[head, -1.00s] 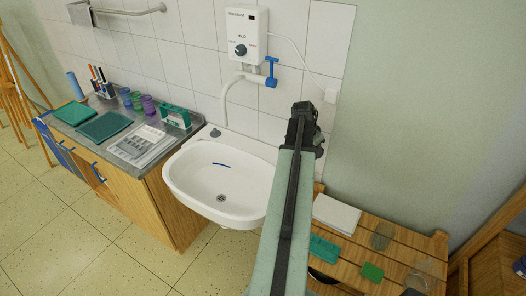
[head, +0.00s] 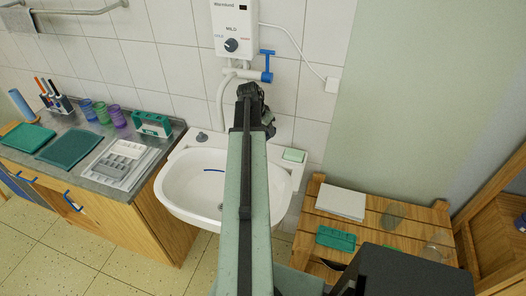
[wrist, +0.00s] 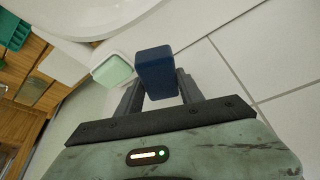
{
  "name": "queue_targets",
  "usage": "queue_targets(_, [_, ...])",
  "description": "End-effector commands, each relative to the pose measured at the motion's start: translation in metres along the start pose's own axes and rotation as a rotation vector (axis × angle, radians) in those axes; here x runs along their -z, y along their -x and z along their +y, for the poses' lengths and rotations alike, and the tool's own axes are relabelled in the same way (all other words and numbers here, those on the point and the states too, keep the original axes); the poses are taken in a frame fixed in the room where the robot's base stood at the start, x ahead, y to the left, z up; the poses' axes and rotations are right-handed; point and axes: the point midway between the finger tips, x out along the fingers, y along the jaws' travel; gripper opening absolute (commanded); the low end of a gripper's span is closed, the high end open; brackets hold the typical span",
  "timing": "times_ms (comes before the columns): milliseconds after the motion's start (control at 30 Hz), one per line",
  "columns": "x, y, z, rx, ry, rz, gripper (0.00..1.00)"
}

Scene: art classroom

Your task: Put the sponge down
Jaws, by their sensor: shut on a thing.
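My gripper (wrist: 158,88) is shut on a dark blue block, the sponge (wrist: 155,70), seen in the wrist view. In the head view my arm reaches over the white sink (head: 178,190) towards the tiled wall, and its end (head: 262,115) hides the sponge. A pale green soap bar in a white dish (wrist: 112,70) shows just left of the sponge in the wrist view. In the head view the soap (head: 293,155) lies on the sink's right back corner. I cannot tell how high the sponge is above the sink.
A water heater (head: 233,30) with a blue-handled tap (head: 266,66) hangs above the sink. A counter at left holds cups, trays (head: 70,148) and a green box (head: 152,124). A slatted wooden table (head: 390,222) at right bears white paper (head: 341,203) and a green block (head: 335,238).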

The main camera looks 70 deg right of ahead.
Motion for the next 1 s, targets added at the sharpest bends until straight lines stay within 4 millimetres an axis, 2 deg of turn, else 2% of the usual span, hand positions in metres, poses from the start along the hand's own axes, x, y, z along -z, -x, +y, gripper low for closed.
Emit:
queue_targets(133, [-0.004,-0.011,0.000,0.000,-0.001,0.000,0.00])
queue_targets(333, [-0.019,-0.048,0.001,0.000,-0.001,0.000,0.00])
queue_targets(567, [-0.021,-0.054,0.001,0.000,-0.001,0.000,0.00])
queue_targets(800, [-0.038,-0.093,0.001,0.000,-0.002,0.000,0.00])
queue_targets(1000, [-0.037,-0.089,0.001,-0.002,-0.002,-0.002,0.00])
